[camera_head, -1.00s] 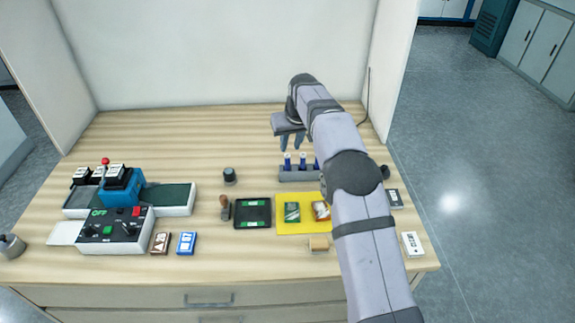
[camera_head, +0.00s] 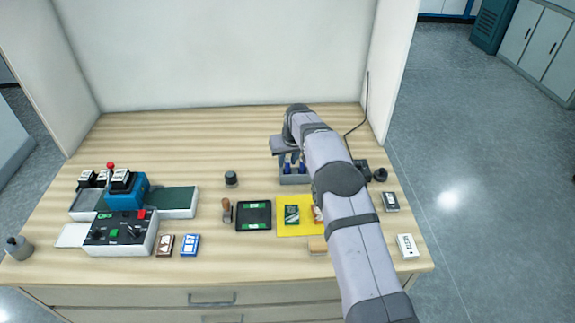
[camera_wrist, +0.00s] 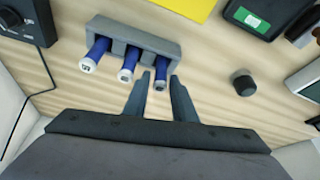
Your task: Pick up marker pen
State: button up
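Blue marker pens with pale ends stand in a grey holder. In the wrist view three of them show: a left pen (camera_wrist: 93,55), a middle pen (camera_wrist: 129,64) and a right pen (camera_wrist: 160,79), in the holder (camera_wrist: 130,32). My gripper (camera_wrist: 160,77) is open, with one finger on each side of the right pen's end. I cannot tell whether the fingers touch it. In the head view my gripper (camera_head: 288,158) is low over the left end of the holder (camera_head: 293,180), and my arm hides the holder's right part.
A black round knob-like item (camera_head: 231,178) stands left of the holder. A yellow mat (camera_head: 291,229) and a black tray (camera_head: 254,216) lie in front. A blue laminating machine (camera_head: 125,190) is at the left. The table behind the holder is clear.

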jog(key=shift+w+f, duration=0.1)
jog(key=shift+f, duration=0.1)
grip_shut()
jog(key=shift+r, duration=0.15)
notch_tip(320, 180, up, 8)
jog(key=shift+r+b, duration=0.1)
jog(key=shift+b, duration=0.65)
jog(key=shift+r, duration=0.8)
jog(key=shift+a+p, duration=0.1)
jog(key=shift+p, duration=0.2)
